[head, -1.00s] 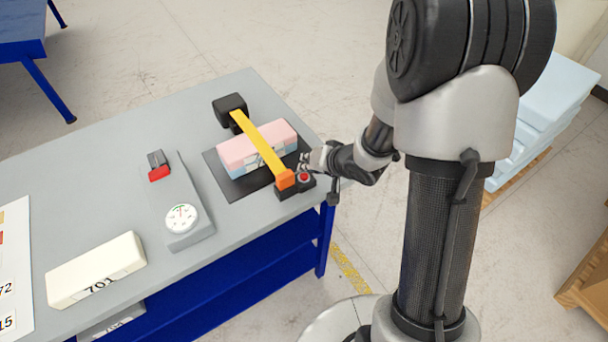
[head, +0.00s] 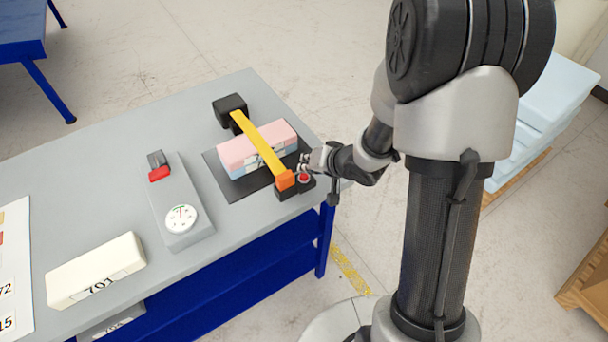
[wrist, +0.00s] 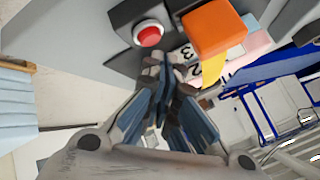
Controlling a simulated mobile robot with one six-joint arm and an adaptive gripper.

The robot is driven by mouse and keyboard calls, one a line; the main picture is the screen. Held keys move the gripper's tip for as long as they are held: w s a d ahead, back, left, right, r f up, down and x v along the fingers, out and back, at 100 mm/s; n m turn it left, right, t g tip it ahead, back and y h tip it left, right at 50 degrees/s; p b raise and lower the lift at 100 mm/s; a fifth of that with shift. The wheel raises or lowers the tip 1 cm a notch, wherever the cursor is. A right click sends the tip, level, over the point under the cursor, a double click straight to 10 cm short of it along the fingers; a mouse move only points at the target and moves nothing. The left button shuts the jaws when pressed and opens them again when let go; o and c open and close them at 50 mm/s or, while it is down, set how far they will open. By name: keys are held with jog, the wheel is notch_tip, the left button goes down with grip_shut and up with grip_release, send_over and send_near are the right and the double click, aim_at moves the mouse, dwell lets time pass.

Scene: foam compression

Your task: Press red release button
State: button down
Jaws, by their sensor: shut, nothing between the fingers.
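The red release button (head: 304,178) sits on a small dark housing at the front right of the black base plate. It also shows in the wrist view (wrist: 149,34), on a dark box, with its red cap in a pale ring. My gripper (head: 305,165) is shut and empty, just behind the button in the head view. In the wrist view its fingertips (wrist: 163,62) lie close below the button, and I cannot tell whether they touch it. The orange end (head: 285,180) of the yellow bar (head: 258,142) is beside the button. The bar lies across a pink-and-blue foam block (head: 240,155).
A grey gauge unit (head: 193,205) with a dial and a red switch (head: 159,174) stands left of the plate. A cream block (head: 97,269) marked 701 lies at the table's front left. The grey tabletop (head: 80,180) between them is clear.

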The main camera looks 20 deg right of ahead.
aim_at(307, 175)
jog(key=shift+f, duration=0.15)
jog(key=shift+f, duration=0.3)
jog(key=shift+f+b, duration=0.3)
jog(key=shift+f, duration=0.15)
dwell(0.5)
jog(key=shift+r, duration=0.15)
jog(key=shift+r+p, duration=0.8)
jog(key=shift+p, duration=0.3)
notch_tip(307, 175, up, 5)
jog(key=p, duration=0.5)
dwell(0.6)
